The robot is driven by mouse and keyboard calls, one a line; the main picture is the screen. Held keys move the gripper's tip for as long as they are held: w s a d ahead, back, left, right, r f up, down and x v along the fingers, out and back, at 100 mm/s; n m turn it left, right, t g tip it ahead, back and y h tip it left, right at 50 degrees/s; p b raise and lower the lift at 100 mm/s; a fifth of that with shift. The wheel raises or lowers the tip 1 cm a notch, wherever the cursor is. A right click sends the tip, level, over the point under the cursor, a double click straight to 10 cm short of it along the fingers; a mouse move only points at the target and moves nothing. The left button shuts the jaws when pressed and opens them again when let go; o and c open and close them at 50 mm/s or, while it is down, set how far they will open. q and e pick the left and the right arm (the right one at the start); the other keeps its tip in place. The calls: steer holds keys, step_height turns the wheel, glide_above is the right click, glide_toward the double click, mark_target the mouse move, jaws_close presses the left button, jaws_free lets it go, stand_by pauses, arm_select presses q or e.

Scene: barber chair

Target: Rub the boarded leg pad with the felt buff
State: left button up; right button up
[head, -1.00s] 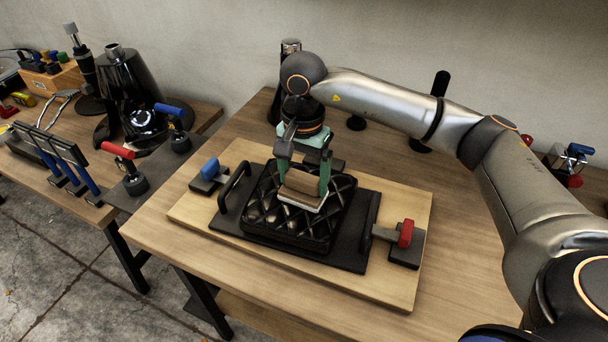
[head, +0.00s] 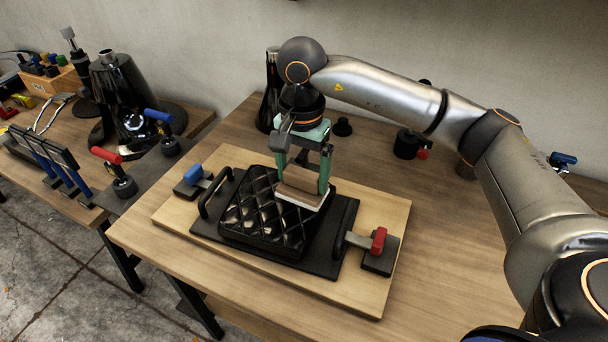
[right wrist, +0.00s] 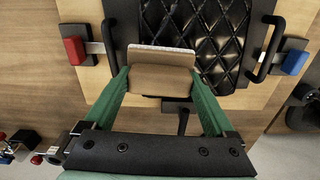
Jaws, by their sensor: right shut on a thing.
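The leg pad (head: 258,218) is black, quilted and glossy. It lies on a black plate with a handle on each side, on a pale wooden board (head: 345,293). My right gripper (head: 304,180) is shut on the felt buff (head: 302,186), a brown block with a white felt underside. The buff is at the pad's far right part in the head view; whether the felt touches the surface I cannot tell. In the right wrist view the buff (right wrist: 160,78) sits between the green fingers and overlaps the pad (right wrist: 195,30). My left gripper is out of view.
A blue-handled clamp (head: 193,174) and a red-handled clamp (head: 379,240) stand at the board's two sides. Dark bottles and small items stand behind. A second bench (head: 62,200) with tools is at the left. The front of the table is clear.

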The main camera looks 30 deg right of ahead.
steer(key=shift+r+p, duration=0.85)
steer(key=shift+r, duration=0.85)
